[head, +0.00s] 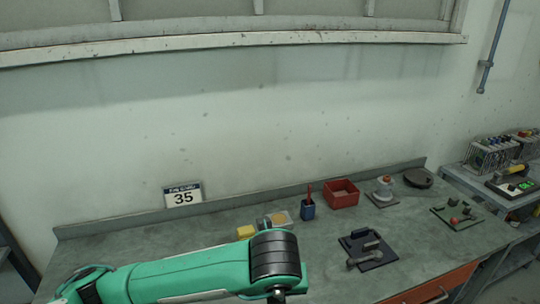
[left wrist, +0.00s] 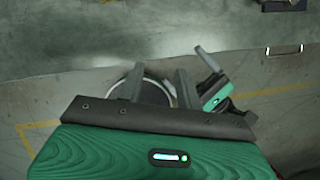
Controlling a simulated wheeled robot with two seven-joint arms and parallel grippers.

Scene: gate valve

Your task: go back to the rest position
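My left arm comes in from the lower left of the head view, in front of the workbench (head: 150,238); its gripper is not clearly visible there. In the left wrist view my left gripper (left wrist: 158,84) shows two dark fingers set apart, with nothing held between them. The bench's front edge and the floor lie beyond it. A green and dark part with a small light, apparently my right gripper (left wrist: 213,88), shows beside the left fingers; its finger opening is unclear. It does not show in the head view.
On the bench stand a yellow block (head: 246,231), a blue holder (head: 308,210), a red bin (head: 342,194), a grey fitting with an orange top (head: 384,188), a dark plate with grey parts (head: 367,250) and a green board (head: 457,216). A "35" sign (head: 183,196) stands at the back.

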